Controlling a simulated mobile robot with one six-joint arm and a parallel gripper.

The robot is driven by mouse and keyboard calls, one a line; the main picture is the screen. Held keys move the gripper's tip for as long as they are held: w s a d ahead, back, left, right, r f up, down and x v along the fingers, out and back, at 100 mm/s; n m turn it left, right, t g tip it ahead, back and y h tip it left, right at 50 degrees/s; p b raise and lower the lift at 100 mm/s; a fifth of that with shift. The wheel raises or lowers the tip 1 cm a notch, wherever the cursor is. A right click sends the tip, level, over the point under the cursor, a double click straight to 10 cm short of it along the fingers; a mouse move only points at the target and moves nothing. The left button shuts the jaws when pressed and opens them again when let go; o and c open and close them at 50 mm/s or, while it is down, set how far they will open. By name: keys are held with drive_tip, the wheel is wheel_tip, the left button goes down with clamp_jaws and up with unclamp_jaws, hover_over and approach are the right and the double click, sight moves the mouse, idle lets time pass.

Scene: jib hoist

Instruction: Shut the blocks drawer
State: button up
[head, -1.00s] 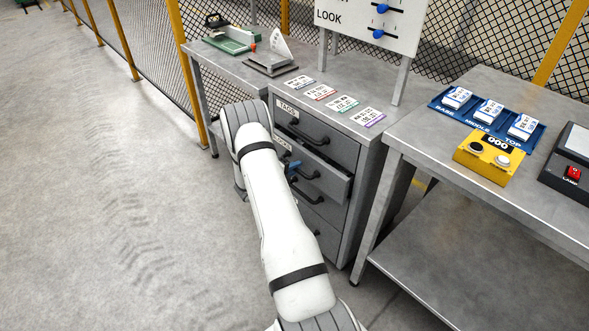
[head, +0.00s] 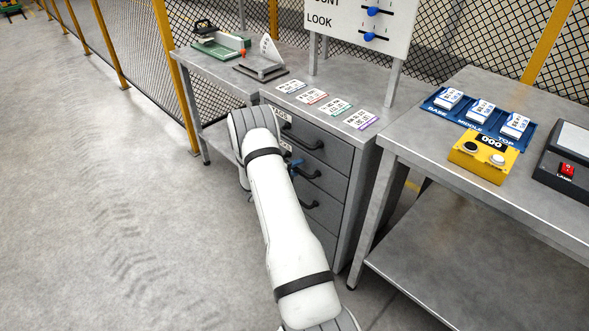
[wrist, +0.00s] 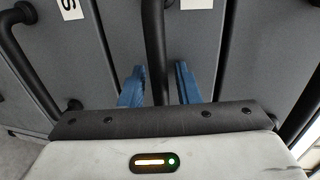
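The grey drawer cabinet (head: 343,186) stands under the workbench, with several drawers, each with a black bar handle. The top drawer carries a TAGS label (head: 281,114); the label of the drawer below it is mostly hidden by my arm. That second drawer (head: 326,178) looks flush with the front. My gripper (head: 293,165) is at its handle. In the wrist view, the blue fingers (wrist: 158,88) stand one on each side of the black handle (wrist: 154,45), with narrow gaps showing, so the gripper looks open around it.
Paper cards (head: 338,106) lie on the bench above the drawers. A second metal table (head: 420,133) stands to the right, with a blue tray (head: 460,112) and a yellow button box (head: 483,161). A mesh fence (head: 140,55) runs behind. The floor (head: 100,190) at left is clear.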

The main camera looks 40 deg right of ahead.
drive_tip(key=shift+a+r, duration=0.1)
drive_tip(key=shift+r, duration=0.05)
drive_tip(key=shift+a, duration=0.3)
drive_tip(key=v, duration=0.7)
drive_tip(key=s+a+r+m+g+y+p, duration=0.2)
drive_tip(key=s+a+r+m, duration=0.15)
drive_tip(key=r+m, duration=0.35)
drive_tip(key=s+a+r+m+g+y+p, duration=0.1)
drive_tip(key=s+a+r+m, duration=0.1)
drive_tip(key=s+r+m, duration=0.45)
drive_tip(key=s+a+r+m+g+y+p, duration=0.2)
drive_tip(key=a+r+m, duration=0.15)
drive_tip(key=r, duration=0.55)
drive_tip(key=s+a+r+m+t+y+p, duration=0.2)
drive_tip(key=s+a+r+m+y, duration=0.3)
drive_tip(key=s+a+r+m, duration=0.2)
drive_tip(key=s+a+r+m+t+y+p, duration=0.3)
drive_tip(key=s+a+r+m+y, duration=0.2)
drive_tip(key=s+a+r+m, duration=0.3)
drive_tip(key=s+a+m, duration=0.2)
drive_tip(key=a+m, duration=0.2)
drive_tip(key=m, duration=0.1)
drive_tip(key=shift+s+a+m, duration=0.3)
drive_tip(key=shift+s+m, duration=0.05)
drive_tip(key=shift+m, duration=0.05)
